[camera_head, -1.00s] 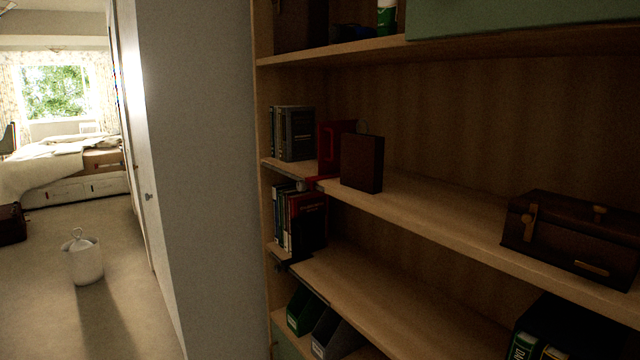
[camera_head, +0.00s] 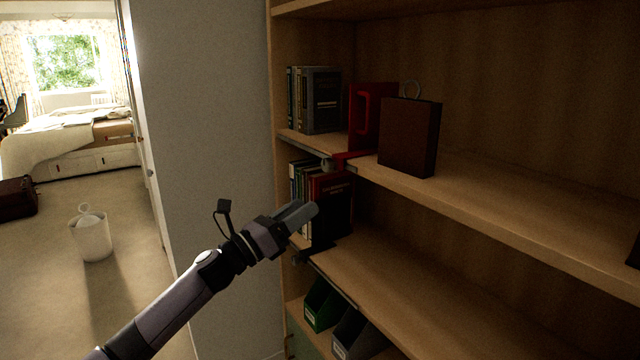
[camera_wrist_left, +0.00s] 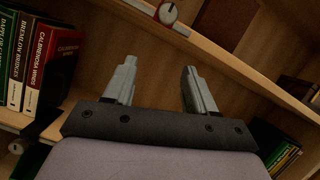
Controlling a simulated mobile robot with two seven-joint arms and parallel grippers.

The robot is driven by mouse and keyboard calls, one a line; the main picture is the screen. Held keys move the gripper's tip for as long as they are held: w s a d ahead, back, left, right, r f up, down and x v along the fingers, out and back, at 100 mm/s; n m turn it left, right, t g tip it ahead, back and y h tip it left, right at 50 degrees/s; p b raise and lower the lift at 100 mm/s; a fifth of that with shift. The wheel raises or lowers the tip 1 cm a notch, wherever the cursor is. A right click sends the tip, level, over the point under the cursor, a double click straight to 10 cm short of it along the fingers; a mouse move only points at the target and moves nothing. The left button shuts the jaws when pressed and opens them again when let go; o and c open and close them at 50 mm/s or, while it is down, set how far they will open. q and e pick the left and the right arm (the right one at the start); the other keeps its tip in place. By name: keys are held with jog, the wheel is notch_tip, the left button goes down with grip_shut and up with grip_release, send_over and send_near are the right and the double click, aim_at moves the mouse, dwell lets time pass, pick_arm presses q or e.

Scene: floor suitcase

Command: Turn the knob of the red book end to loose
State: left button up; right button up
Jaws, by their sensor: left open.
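The red book end (camera_head: 370,118) stands upright on the middle shelf, between grey books and a brown box. Its red clamp part (camera_head: 352,156) sits at the shelf's front edge, with a small pale round knob (camera_head: 327,164) below the edge. In the left wrist view the pale knob (camera_wrist_left: 166,13) shows at the top with a red mark; its exact setting is too small to read. My left gripper (camera_head: 303,213) is open and empty, in front of the shelves, below and left of the knob, apart from it. My right gripper is not in view.
Grey books (camera_head: 320,100) stand left of the book end, and a brown box (camera_head: 409,136) stands right of it. Red and other books (camera_head: 330,195) fill the shelf below, close to my left gripper. A white wall (camera_head: 205,150) borders the shelves on the left.

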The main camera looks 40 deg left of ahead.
aim_at(324, 167)
pick_arm(q)
jog(key=w+r+m, duration=0.1)
jog(key=w+r, duration=0.1)
jog(key=w+r+m+h+p, duration=0.1)
jog(key=r, duration=0.1)
jog(key=w+r+m+p, duration=0.1)
jog(key=w+r+m, duration=0.1)
jog(key=r, duration=0.1)
jog(key=shift+w+d+h, duration=0.25)
jog(key=shift+w+h, duration=0.05)
jog(key=shift+w+d+r, duration=0.1)
jog(key=shift+w+d, duration=0.15)
jog(key=shift+w, duration=0.3)
jog(key=c, duration=1)
jog(key=shift+c, duration=0.2)
